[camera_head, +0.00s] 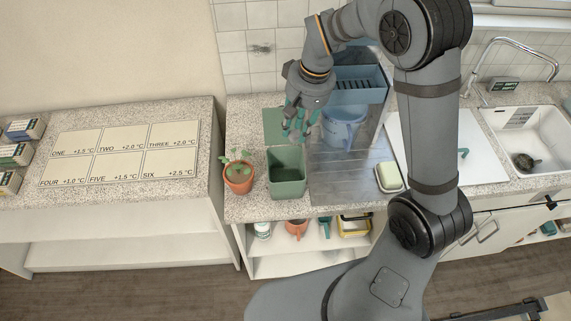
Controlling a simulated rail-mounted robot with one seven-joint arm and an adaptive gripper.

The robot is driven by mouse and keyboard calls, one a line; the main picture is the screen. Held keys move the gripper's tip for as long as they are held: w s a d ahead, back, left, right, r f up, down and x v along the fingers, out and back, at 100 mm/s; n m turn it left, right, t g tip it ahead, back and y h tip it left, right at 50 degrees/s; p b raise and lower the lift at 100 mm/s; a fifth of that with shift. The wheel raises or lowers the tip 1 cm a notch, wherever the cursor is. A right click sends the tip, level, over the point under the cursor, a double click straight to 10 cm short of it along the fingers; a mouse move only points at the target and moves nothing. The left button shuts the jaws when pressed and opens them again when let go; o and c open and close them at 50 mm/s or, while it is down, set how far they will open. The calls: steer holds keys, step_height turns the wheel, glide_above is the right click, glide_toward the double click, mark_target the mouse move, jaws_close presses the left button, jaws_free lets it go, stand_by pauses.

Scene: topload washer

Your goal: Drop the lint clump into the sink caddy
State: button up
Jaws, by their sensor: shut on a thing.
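My gripper (296,132) points down with its green fingers just above and behind the rim of a green open-topped bin (286,188) on the counter. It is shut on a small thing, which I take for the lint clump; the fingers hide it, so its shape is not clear. No label marks the sink caddy. The green bin is the open container nearest my gripper. A blue slotted rack (360,85) stands behind and to the right, partly hidden by my arm.
A potted plant (239,178) stands close left of the bin. A blue pitcher (341,127) and a soap dish (389,177) are to the right. The sink (535,135) with its faucet (528,46) is far right. A board with labelled cells (120,153) lies left.

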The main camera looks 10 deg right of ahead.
mark_target(295, 142)
steer(key=shift+a+f+b, duration=0.15)
steer(key=shift+f+b, duration=0.35)
steer(key=shift+f, duration=0.25)
step_height(295, 142, down, 4)
steer(key=b, duration=0.3)
steer(key=shift+f, duration=0.25)
steer(key=o, duration=0.8)
steer(key=shift+o, duration=0.2)
steer(key=shift+r, duration=0.15)
step_height(295, 142, up, 12)
steer(key=s+d, duration=0.1)
steer(key=shift+d+f, duration=0.2)
steer(key=shift+d, duration=0.1)
steer(key=shift+f, duration=0.1)
